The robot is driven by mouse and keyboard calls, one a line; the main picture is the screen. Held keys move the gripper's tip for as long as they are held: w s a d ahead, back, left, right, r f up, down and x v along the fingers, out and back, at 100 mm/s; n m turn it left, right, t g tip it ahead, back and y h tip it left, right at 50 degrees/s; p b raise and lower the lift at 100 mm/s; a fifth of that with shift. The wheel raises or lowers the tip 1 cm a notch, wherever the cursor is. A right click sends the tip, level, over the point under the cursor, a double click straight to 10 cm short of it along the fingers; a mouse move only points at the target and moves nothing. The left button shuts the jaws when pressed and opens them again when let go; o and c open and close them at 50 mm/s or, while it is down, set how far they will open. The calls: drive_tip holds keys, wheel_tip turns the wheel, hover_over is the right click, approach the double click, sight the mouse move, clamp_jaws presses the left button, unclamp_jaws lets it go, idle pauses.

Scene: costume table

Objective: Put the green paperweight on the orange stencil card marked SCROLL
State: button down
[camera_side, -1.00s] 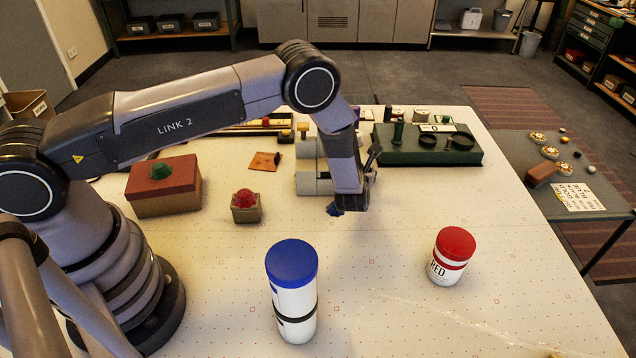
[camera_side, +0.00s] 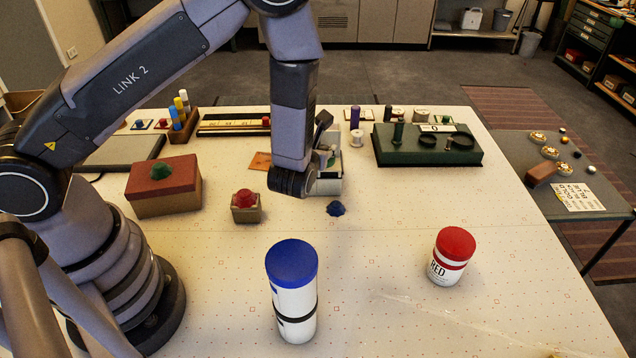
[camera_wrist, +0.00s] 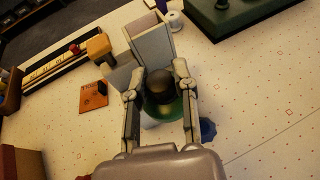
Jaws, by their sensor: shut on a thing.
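My gripper (camera_wrist: 160,82) is shut on a rounded green paperweight (camera_wrist: 168,110) with a dark knob on top, seen between its two fingers in the wrist view. In the side view my wrist hides most of the gripper and the held thing. The orange stencil card (camera_side: 259,161) lies flat on the table, left of my wrist; it also shows in the wrist view (camera_wrist: 93,95), left of the gripper and apart from it. It bears a small dark mark, too small to read.
A pale grey open holder (camera_wrist: 152,42) stands close by the gripper. A dark blue lump (camera_side: 336,208) lies in front of it. A red-brown box (camera_side: 165,195) with a green piece on top and a small box with a red piece (camera_side: 245,200) stand left. The front centre has a blue-lidded jar (camera_side: 293,290).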

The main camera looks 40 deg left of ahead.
drive_tip(key=s+a+n+g+y, duration=0.35)
drive_tip(key=s+a, duration=0.25)
drive_tip(key=a, duration=0.3)
drive_tip(key=s+a+n+g+y, duration=0.35)
drive_tip(key=s+a, duration=0.25)
drive_tip(key=a, duration=0.2)
drive_tip(key=n, duration=0.1)
hover_over(266, 161)
drive_tip(key=f, duration=0.8)
drive_tip(key=shift+s+f, duration=0.2)
drive_tip(key=shift+s, duration=0.1)
drive_tip(key=shift+w+f, duration=0.2)
drive_tip(key=shift+f, duration=0.75)
drive_tip(key=shift+w+f, duration=0.15)
drive_tip(key=shift+f, duration=0.75)
drive_tip(key=shift+f, duration=0.1)
drive_tip(key=c, duration=0.9)
unclamp_jaws()
drive_tip(key=shift+h, duration=0.3)
